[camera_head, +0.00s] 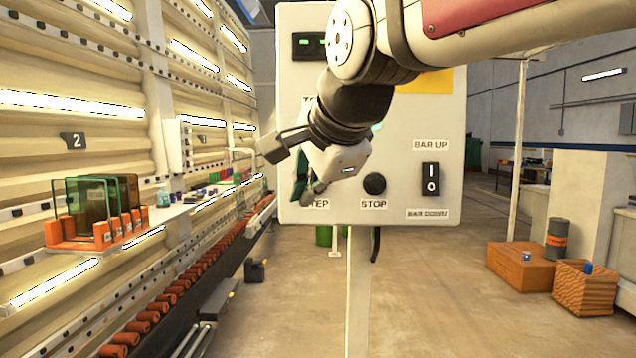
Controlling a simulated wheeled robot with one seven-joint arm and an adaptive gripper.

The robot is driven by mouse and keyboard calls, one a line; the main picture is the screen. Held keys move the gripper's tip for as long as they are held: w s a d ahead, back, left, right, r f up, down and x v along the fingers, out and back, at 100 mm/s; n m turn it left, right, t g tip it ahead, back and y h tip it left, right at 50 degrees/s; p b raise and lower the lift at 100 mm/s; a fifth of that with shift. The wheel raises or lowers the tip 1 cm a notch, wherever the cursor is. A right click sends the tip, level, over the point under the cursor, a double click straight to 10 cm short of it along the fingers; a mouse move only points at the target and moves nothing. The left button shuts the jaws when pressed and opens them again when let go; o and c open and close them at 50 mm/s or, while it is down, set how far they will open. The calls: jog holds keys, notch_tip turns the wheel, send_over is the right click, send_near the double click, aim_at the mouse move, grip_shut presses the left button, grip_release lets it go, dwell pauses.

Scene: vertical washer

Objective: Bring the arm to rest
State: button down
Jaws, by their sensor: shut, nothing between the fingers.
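My arm reaches in from the upper right across the front of a pale control panel (420,185). My gripper (312,192) hangs at the panel's lower left, in front of its face. It is shut and empty, its fingers pointing down near the "STEP" label (318,204). The arm and gripper hide the panel's middle and part of its left side. I cannot tell whether the fingertips touch the panel. To the right of the gripper are a black "STOP" knob (374,184) and a black rocker switch (431,179) under the "BAR UP" label.
A long washer (95,140) with a row of orange rollers (178,293) runs along the left. Glass samples in an orange rack (90,232) stand on its shelf. The panel stands on a post (357,290). Crates (583,288) sit at right; the floor between is clear.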

dwell(0.6)
jog(key=s+d+f+n+g+h, duration=0.3)
jog(key=s+d+f+n, duration=0.8)
jog(key=s+d+f, duration=0.9)
jog(key=shift+s+d+f+g+h, duration=0.3)
jog(key=shift+s+d+f+g, duration=0.15)
jog(key=shift+s, duration=0.65)
dwell(1.5)
